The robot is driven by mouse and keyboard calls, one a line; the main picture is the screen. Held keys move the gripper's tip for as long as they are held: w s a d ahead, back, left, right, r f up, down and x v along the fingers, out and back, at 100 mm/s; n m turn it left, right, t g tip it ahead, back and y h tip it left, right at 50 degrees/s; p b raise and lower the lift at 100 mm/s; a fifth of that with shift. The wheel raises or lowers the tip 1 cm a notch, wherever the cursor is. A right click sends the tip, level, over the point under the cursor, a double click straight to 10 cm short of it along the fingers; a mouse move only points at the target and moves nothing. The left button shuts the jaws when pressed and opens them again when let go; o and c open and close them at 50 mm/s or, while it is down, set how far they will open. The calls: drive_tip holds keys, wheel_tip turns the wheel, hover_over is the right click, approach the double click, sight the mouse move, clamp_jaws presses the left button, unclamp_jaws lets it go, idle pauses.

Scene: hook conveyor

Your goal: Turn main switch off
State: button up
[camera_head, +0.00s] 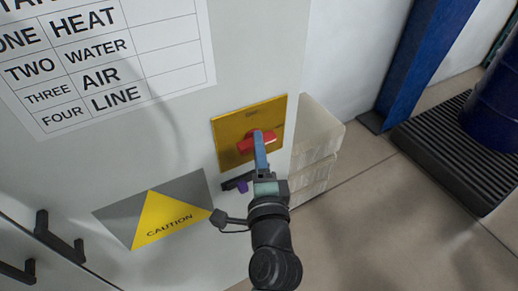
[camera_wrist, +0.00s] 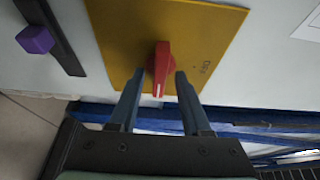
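The main switch is a red rotary handle (camera_wrist: 161,68) on a yellow plate (camera_wrist: 110,35) on the cabinet front. In the head view the red handle (camera_head: 246,142) sits on the yellow plate (camera_head: 228,128), partly hidden by my gripper (camera_head: 260,140). In the wrist view my gripper (camera_wrist: 156,84) is open, with one blue finger at each side of the handle's lower end. Gaps show between the fingers and the handle. The handle's white mark points toward the gripper. Small lettering beside the handle is too blurred to read surely.
A dark bar with a purple knob (camera_wrist: 36,40) is left of the plate; the knob also shows in the head view (camera_head: 242,186). A caution sign (camera_head: 160,212) and black handles (camera_head: 58,238) are on the cabinet. Pale boxes (camera_head: 316,140) stand right of it.

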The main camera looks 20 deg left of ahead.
clamp_jaws()
drive_tip(key=shift+f+b, duration=0.25)
drive_tip(key=shift+b, duration=0.5)
drive_tip(key=n+y+b, duration=0.3)
drive_tip(key=n+b, duration=0.4)
drive_tip(key=b, duration=0.5)
drive_tip(key=n+g+y+b, duration=0.1)
drive_tip(key=n+y+b, duration=0.2)
drive_tip(key=n+b, duration=0.5)
drive_tip(key=n+g+y+b, duration=0.1)
drive_tip(key=n+b, duration=0.6)
drive_tip(key=b, duration=1.1)
drive_tip(key=shift+w+d+f+n+y, duration=0.3)
drive_tip(key=shift+w+f+y, duration=0.1)
drive_tip(key=shift+y, duration=0.5)
drive_tip(key=shift+r+b, duration=0.2)
drive_tip(key=shift+b, duration=0.15)
